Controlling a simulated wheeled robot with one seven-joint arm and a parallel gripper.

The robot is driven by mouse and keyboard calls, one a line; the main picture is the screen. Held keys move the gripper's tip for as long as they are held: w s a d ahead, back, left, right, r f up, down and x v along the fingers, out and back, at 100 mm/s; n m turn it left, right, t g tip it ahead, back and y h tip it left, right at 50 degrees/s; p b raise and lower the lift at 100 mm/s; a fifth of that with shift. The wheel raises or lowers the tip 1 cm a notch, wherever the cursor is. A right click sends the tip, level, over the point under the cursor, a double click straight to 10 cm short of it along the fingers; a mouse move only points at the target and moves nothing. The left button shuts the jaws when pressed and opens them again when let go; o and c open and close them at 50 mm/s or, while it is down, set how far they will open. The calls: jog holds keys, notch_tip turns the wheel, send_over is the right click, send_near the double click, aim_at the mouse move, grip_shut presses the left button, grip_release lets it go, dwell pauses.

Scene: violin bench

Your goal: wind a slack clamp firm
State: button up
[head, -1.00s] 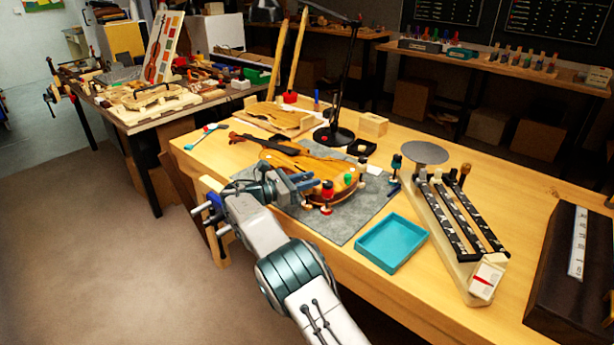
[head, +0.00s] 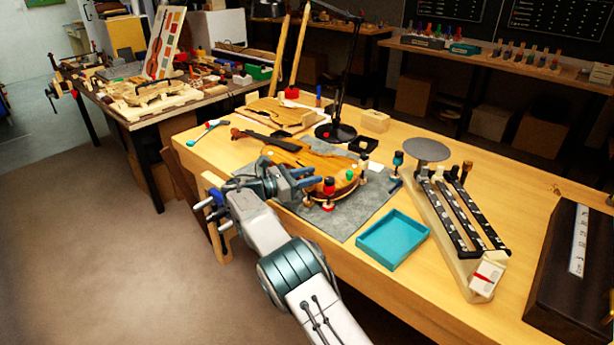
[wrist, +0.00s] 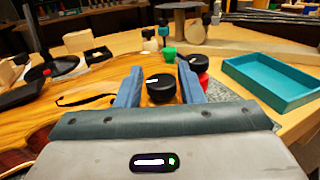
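The violin body (head: 325,162) lies on a grey mat (head: 365,213) on the bench, with small coloured clamps around its edge. My gripper (head: 312,178) is at the near left edge of the violin. In the wrist view my gripper's blue fingers (wrist: 160,85) stand either side of a black knob (wrist: 161,90) with a white mark, with what look like narrow gaps. A second black knob with a red collar (wrist: 195,64) is just beyond the right finger; a red clamp (head: 329,187) shows in the head view. A green clamp part (wrist: 168,54) is farther back. The lower clamp parts are hidden.
A turquoise tray (head: 393,240) is right of the mat. Beyond it is a pale rack with dark strips (head: 463,217) and a round grey disc (head: 427,149). A black lamp (head: 335,132) stands behind the violin.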

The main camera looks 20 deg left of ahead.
jog(key=v, duration=0.7)
jog(key=shift+s+a, duration=0.2)
jog(key=shift+a, duration=0.05)
